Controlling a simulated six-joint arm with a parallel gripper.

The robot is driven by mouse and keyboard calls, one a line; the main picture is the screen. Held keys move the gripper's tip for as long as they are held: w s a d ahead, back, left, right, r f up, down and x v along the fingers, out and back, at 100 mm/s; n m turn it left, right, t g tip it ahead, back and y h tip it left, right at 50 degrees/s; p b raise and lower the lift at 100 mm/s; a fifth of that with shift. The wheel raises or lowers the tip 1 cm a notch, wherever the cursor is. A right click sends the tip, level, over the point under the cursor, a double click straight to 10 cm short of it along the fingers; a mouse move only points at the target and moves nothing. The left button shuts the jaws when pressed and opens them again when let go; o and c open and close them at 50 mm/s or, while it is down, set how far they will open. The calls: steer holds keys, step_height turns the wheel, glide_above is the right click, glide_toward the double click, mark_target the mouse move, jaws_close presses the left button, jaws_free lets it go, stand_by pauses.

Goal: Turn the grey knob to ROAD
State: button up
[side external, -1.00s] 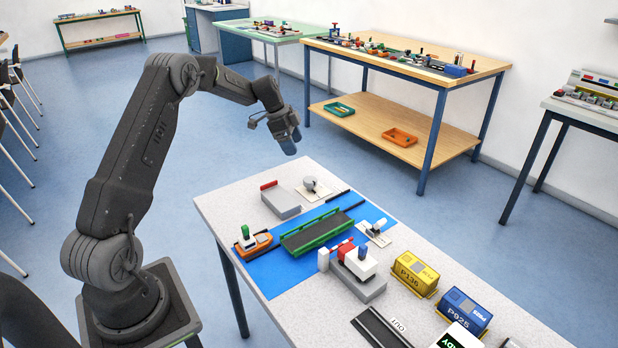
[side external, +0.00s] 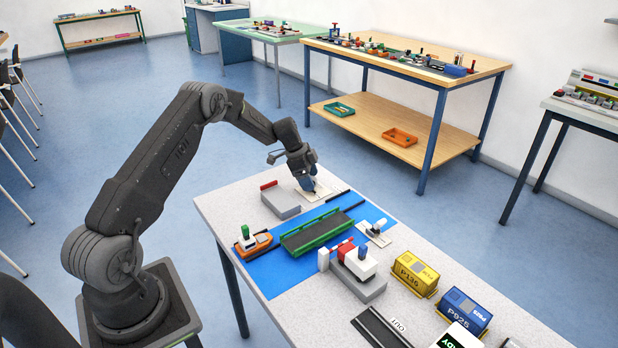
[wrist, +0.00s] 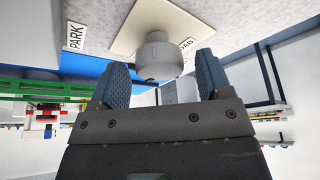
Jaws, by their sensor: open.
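The grey knob (wrist: 158,52) stands on a cream plate (wrist: 122,38) in the wrist view. A PARK label (wrist: 75,36) is left of it, and a label partly hidden behind the knob and finger, ending in "AD" (wrist: 187,44), is right of it. My gripper (wrist: 162,66) is open, its two blue fingers apart on either side of the knob's near end; I cannot tell whether they touch it. In the side view my gripper (side external: 310,186) is low over the cream plate (side external: 327,189) at the table's far end and hides most of the knob.
A grey block with a red end (side external: 281,202) stands close left of the plate. A green bridge (side external: 315,231) lies on the blue mat (side external: 270,272). An orange boat (side external: 254,244), a second small plate (side external: 374,233) and yellow (side external: 413,274) and blue (side external: 464,311) containers stand nearer.

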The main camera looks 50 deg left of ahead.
steer(key=c, duration=0.9)
steer(key=n, duration=0.2)
steer(key=n+t+y, duration=0.1)
steer(key=n, duration=0.1)
steer(key=shift+s+n+y, duration=0.1)
steer(key=shift+n+y, duration=0.2)
steer(key=shift+n, duration=0.1)
steer(key=n+y, duration=0.1)
steer(key=n, duration=0.3)
steer(key=shift+d+y, duration=0.15)
steer(key=shift+y, duration=0.25)
steer(key=n, duration=0.2)
steer(key=n+y, duration=0.1)
steer(key=n, duration=0.1)
steer(key=shift+n+y, duration=0.3)
steer(key=shift+n, duration=0.1)
steer(key=shift+n+g+y, duration=0.5)
steer(key=shift+n+y, duration=0.2)
steer(key=shift+n, duration=1.5)
